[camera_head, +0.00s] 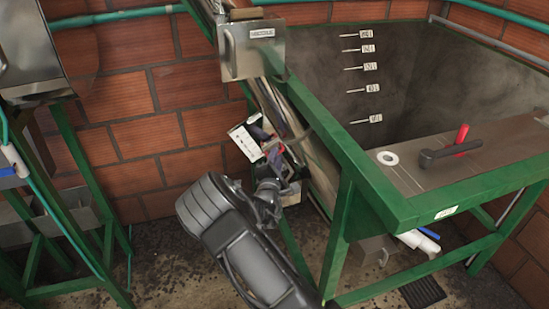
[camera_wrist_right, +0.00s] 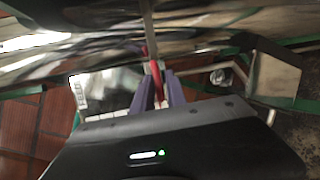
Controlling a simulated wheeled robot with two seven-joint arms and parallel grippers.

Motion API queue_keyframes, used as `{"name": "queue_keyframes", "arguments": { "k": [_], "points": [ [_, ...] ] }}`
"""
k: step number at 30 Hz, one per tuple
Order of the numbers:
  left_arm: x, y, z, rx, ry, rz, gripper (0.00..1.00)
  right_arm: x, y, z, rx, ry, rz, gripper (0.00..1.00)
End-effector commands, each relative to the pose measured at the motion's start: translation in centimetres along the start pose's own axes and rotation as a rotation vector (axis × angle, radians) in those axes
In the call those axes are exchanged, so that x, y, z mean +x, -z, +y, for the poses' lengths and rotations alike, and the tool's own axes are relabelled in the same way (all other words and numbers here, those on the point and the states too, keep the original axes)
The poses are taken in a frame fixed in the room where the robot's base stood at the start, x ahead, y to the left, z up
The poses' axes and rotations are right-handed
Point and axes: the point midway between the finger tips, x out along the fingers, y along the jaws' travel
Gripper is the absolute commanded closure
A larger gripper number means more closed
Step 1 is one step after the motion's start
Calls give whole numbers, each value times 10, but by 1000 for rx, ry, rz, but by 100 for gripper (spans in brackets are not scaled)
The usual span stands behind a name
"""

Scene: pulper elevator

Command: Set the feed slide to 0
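The feed slide's red handle (camera_wrist_right: 154,76) stands between my right gripper's two dark fingers in the right wrist view. The right gripper (camera_wrist_right: 158,92) looks closed on it. In the head view the right gripper (camera_head: 270,160) reaches the lower part of the sloping elevator, and its fingers partly hide the handle. A white scale plate (camera_head: 243,141) with dark marks sits just left of the fingers. It also shows in the right wrist view (camera_wrist_right: 105,92). Its marks are too small to read, so I cannot tell the slide's setting. My left gripper is not in view.
A green-framed tank (camera_head: 400,212) with a level scale stands at the right, with a red-handled lever (camera_head: 461,138) and white ring (camera_head: 387,158) on its ledge. A metal box (camera_head: 252,48) sits above. Green legs (camera_head: 85,180) stand left; wet floor lies between.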

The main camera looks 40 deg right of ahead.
Motion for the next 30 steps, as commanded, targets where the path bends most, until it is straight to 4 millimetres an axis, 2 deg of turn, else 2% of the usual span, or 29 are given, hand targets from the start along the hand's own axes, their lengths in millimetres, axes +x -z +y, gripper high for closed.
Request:
{"name": "queue_keyframes", "arguments": {
  "k": [1,6,17,20,30],
  "points": [
    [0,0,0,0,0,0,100,-1,0,-3,-2,6,1,82],
    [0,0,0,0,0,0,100,0,0,-2,-1,3,0,68],
    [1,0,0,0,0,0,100,-5,1,0,0,0,0,68],
    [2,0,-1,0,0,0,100,-15,1,0,0,-1,1,68],
    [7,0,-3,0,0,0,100,-68,1,-1,0,1,2,68]
  ]
}}
